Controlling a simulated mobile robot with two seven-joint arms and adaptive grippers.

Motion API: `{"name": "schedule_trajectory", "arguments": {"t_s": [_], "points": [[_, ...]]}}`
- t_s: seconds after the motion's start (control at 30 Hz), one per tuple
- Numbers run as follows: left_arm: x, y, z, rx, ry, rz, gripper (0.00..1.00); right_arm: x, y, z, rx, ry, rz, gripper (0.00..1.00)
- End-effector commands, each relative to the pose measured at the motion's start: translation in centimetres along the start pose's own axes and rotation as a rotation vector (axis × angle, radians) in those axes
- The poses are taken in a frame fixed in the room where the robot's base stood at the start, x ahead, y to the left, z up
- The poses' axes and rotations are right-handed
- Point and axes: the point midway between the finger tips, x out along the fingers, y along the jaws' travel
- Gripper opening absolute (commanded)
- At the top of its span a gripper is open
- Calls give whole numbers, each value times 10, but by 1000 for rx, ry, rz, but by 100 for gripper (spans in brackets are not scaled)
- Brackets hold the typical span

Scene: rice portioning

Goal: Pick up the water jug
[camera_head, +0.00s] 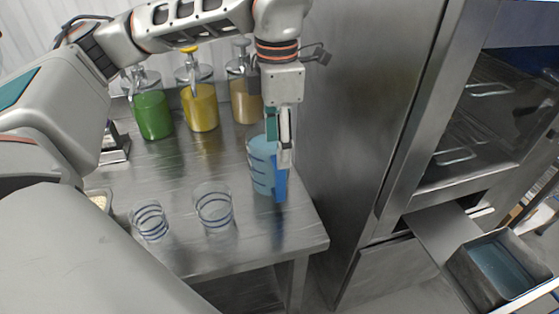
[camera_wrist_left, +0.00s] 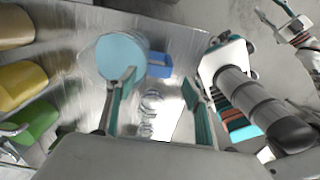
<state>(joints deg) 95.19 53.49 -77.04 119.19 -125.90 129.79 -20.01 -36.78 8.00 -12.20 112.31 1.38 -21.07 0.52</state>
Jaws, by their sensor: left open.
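The water jug (camera_head: 259,166), a light blue cup shape with dark stripes and a blue handle (camera_head: 280,185), stands upright near the right edge of the steel table. My left gripper (camera_head: 284,155) points down at the jug's handle side and hides part of it. In the left wrist view, the fingers of my left gripper (camera_wrist_left: 160,100) are spread wide with nothing between them. The jug (camera_wrist_left: 122,57) and its handle (camera_wrist_left: 160,65) show just beyond the left finger. I cannot tell whether that finger touches it. What looks like my right gripper (camera_wrist_left: 287,22) is small at the upper right there.
Two clear glasses with blue stripes, one (camera_head: 150,221) and another (camera_head: 213,206), stand left of the jug. Green (camera_head: 152,114), yellow (camera_head: 200,106) and tan (camera_head: 245,101) dispensers line the back. A tall steel cabinet (camera_head: 352,110) rises right of the table.

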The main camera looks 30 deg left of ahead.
Motion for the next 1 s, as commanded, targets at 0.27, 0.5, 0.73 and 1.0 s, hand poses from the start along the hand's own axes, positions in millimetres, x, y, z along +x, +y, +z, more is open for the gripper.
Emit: {"name": "schedule_trajectory", "arguments": {"t_s": [0.27, 0.5, 0.73, 1.0], "points": [[27, -1, -1, 1, 2, -3, 52, -2, -1, 2, 2, -2, -1, 40], [58, -1, -1, 1, 4, -4, 52, -2, -2, 5, 3, -6, -2, 40], [78, -1, 0, 1, 1, -2, 52, -2, -2, 6, 3, -9, -2, 40], [78, -1, 0, 1, 0, -2, 39, -1, -2, 6, 2, -8, -2, 40]]}}
